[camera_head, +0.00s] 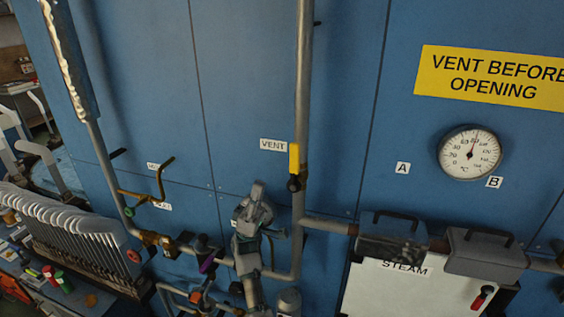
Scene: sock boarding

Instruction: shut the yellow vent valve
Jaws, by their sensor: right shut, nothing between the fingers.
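The yellow vent valve handle (294,158) stands upright along the vertical grey pipe (304,80), with a dark pivot at its lower end. A white VENT label (273,145) is on the blue panel just left of it. My right gripper (258,190) points up from the bottom middle, shut and empty. It is left of and below the yellow handle, and I see a gap between them. My left gripper is out of view.
Pipes with a brass valve lever (162,180) and a purple knob (208,264) lie left of my right gripper. Grey pipe covers (485,255) and a white STEAM board (405,290) stand at lower right. A dial gauge (470,152) and yellow sign (490,77) are on the panel. The panel front above the gripper is clear.

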